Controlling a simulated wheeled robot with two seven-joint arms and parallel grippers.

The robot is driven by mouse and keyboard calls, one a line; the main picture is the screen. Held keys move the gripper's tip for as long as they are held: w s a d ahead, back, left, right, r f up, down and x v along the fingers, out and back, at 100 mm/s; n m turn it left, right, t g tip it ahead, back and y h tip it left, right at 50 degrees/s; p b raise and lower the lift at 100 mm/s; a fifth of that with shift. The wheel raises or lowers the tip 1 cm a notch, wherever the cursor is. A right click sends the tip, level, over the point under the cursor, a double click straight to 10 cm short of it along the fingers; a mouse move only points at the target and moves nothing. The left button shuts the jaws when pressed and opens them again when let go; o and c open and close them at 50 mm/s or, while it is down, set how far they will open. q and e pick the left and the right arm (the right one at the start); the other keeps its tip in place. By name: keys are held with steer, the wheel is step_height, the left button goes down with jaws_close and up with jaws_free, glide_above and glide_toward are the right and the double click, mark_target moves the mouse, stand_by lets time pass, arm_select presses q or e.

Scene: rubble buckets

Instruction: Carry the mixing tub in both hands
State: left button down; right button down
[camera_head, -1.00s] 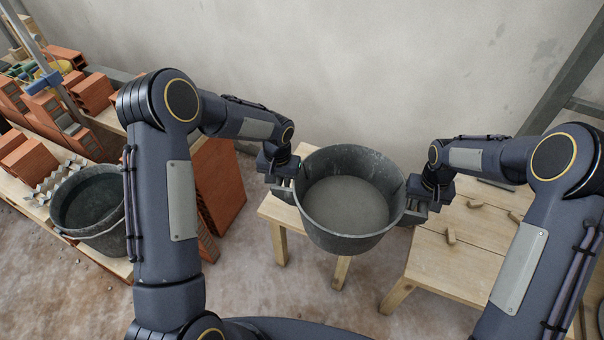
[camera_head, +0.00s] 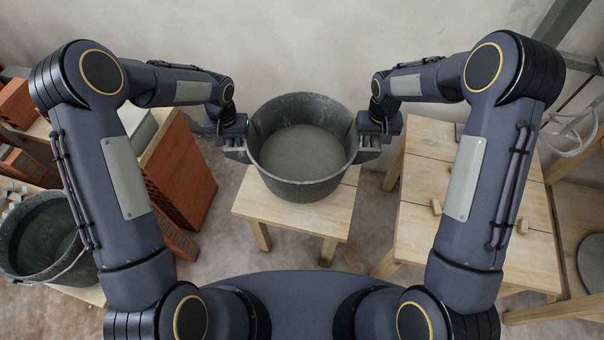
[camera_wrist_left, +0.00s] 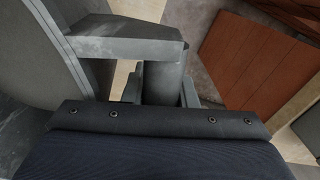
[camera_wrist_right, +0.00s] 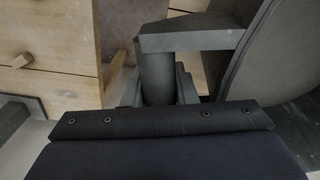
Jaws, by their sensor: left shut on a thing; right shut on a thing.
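The mixing tub (camera_head: 302,188) is a dark grey round tub with grey material inside, upright between my two grippers in the head view. My left gripper (camera_head: 240,146) is shut on the tub's left side. My right gripper (camera_head: 366,146) is shut on its right side. The tub's wall also shows at the left in the left wrist view (camera_wrist_left: 40,50) and at the right in the right wrist view (camera_wrist_right: 255,60). The tub appears over a small wooden stool (camera_head: 340,208); whether its base touches the stool is hidden.
A wooden table (camera_head: 480,210) with small wood pieces stands to the right. At left are a dark bucket (camera_head: 35,235) with a wire handle, brick-red blocks (camera_head: 180,175) and a wooden bench. A plain wall (camera_head: 310,40) is behind. Bare floor shows between stool and table.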

arm_select(q)
steer(key=shift+f, duration=0.2)
arm_select(e)
steer(key=shift+f, duration=0.15)
